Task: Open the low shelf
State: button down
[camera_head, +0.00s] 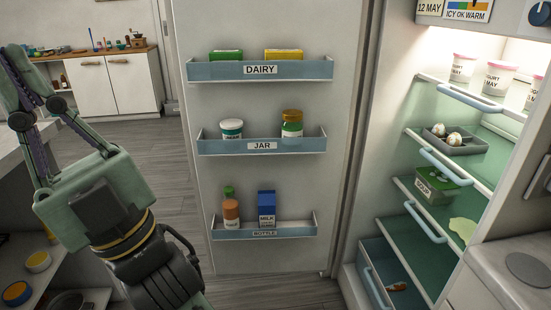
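The fridge stands open at the right. Inside it, a lower glass shelf (402,246) has a pale blue bar handle (425,222) on its front edge. A pale green leafy item (463,229) lies on this level. Which level counts as the low shelf is not marked. Below is a blue-fronted bottom drawer (361,259) with a bar handle (374,289) and a small orange-brown item inside. My gripper (12,85) is at the far left, pointing up and left, well away from the fridge shelves. Its fingertips are partly cut off by the frame edge, and nothing visible is held.
The open fridge door (350,60) stands between my gripper and the shelves, with racks labelled DAIRY (220,71), JAR (220,147) and BOTTLE (228,234), all loaded. Higher shelves hold yogurt tubs (498,78), a grey tray (470,147) and a green box (436,184). A counter (500,263) borders the right.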

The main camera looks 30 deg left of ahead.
aim_at(465, 227)
jog(key=i+j+z, duration=0.4)
jog(key=j+z, duration=0.2)
jog(key=i+j+z, duration=0.1)
jog(key=j+z, duration=0.15)
jog(key=j, duration=0.1)
